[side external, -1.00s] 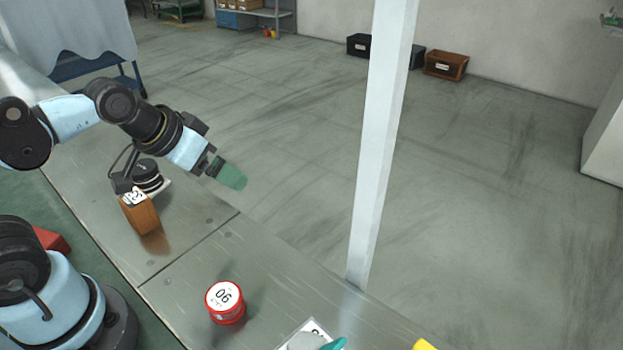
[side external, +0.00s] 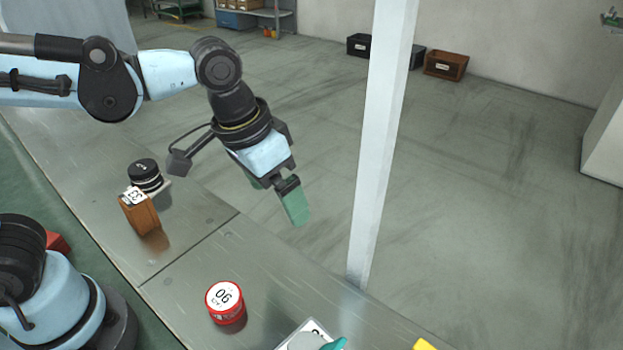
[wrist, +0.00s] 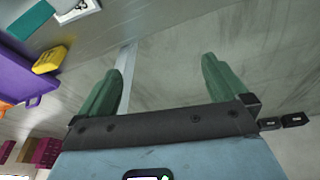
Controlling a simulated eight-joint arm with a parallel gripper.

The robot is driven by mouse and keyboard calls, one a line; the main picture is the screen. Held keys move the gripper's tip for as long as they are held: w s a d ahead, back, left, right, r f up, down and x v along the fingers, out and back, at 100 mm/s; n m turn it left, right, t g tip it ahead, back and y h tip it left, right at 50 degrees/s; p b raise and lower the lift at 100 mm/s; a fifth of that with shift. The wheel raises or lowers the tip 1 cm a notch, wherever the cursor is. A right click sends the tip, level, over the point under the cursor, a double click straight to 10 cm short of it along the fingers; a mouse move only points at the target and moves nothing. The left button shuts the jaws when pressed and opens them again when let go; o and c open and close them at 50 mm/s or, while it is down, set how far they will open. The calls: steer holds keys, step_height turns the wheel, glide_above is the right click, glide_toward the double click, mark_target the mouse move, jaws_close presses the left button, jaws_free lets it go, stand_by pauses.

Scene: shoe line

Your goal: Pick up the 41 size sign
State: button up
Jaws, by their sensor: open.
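No sign in view reads clearly as 41. A white card with dark marks (side external: 316,327) lies at the bottom edge of the side view, partly covered by a grey and teal thing. A white thing with a dark-marked card (wrist: 78,8) shows at the top left of the wrist view; its number is unreadable. A brown block (side external: 142,216) with a white number label stands on the bench, as does a red tin (side external: 226,303) labelled 06 or 90. My gripper (side external: 277,200) is open and empty, its green fingers above the bench's far edge; they also show in the wrist view (wrist: 161,68).
A black round container (side external: 146,172) stands behind the brown block. A white post (side external: 380,150) rises right of my gripper. Yellow (wrist: 50,60) and purple (wrist: 22,82) things show at left in the wrist view. The metal bench (side external: 185,285) is bare around the red tin.

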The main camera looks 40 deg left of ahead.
steer(key=d+f+g, duration=0.1)
steer(key=d, duration=0.8)
steer(key=d+g, duration=0.1)
steer(key=d, duration=0.9)
steer(key=s+d+f+n+y, duration=0.1)
steer(key=d, duration=0.8)
steer(key=shift+d+f+g, duration=0.35)
steer(key=shift+d+g, duration=0.05)
steer(key=shift+s+d+f, duration=0.1)
steer(key=shift+d+f, duration=0.1)
steer(key=shift+d, duration=0.05)
steer(key=shift+f, duration=0.4)
step_height(320, 180, down, 6)
steer(key=shift+r, duration=0.2)
steer(key=shift+s+a+f, duration=0.1)
steer(key=shift+a+f, duration=0.1)
steer(key=shift+f, duration=1.2)
steer(key=shift+a+f, duration=0.15)
steer(key=shift+f, duration=1.2)
steer(key=c, duration=1)
